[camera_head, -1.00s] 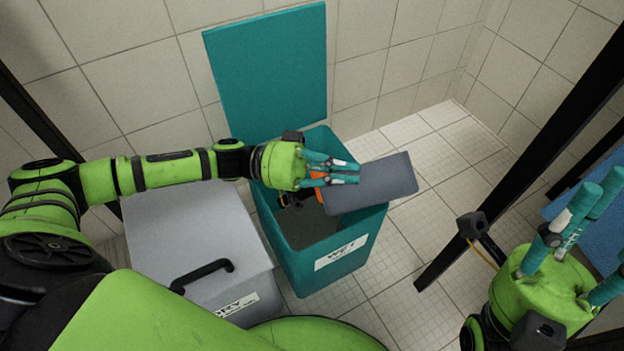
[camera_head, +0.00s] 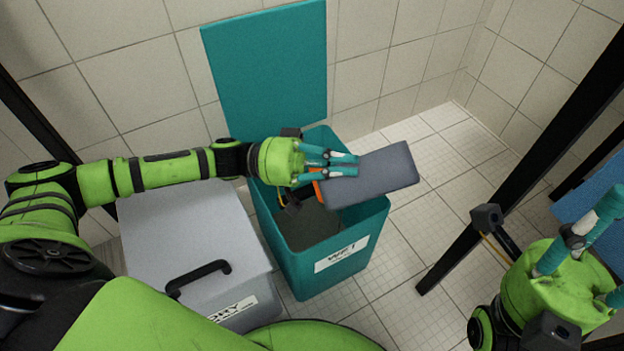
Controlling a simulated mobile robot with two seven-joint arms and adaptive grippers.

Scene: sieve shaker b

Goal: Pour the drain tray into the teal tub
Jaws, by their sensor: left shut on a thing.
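The teal tub (camera_head: 345,262) stands on the floor with its lid (camera_head: 268,75) raised against the wall; its label reads WET. Its inside shows dark grey material at the bottom. My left gripper (camera_head: 340,164) is above the tub's opening, shut on the drain tray (camera_head: 372,176), a grey flat tray with an orange part near the fingers. The tray is tilted, its grey underside or side facing up, and it reaches past the tub's right rim. Its inside is hidden. My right gripper (camera_head: 585,262) is at the lower right, away from the tub, with its fingers apart.
A grey bin (camera_head: 190,237) with a black handle and a DRY label stands shut to the left of the tub. A black frame post (camera_head: 510,180) rises on the right, near my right gripper. A blue surface (camera_head: 592,213) shows behind that gripper. Tiled floor right of the tub is clear.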

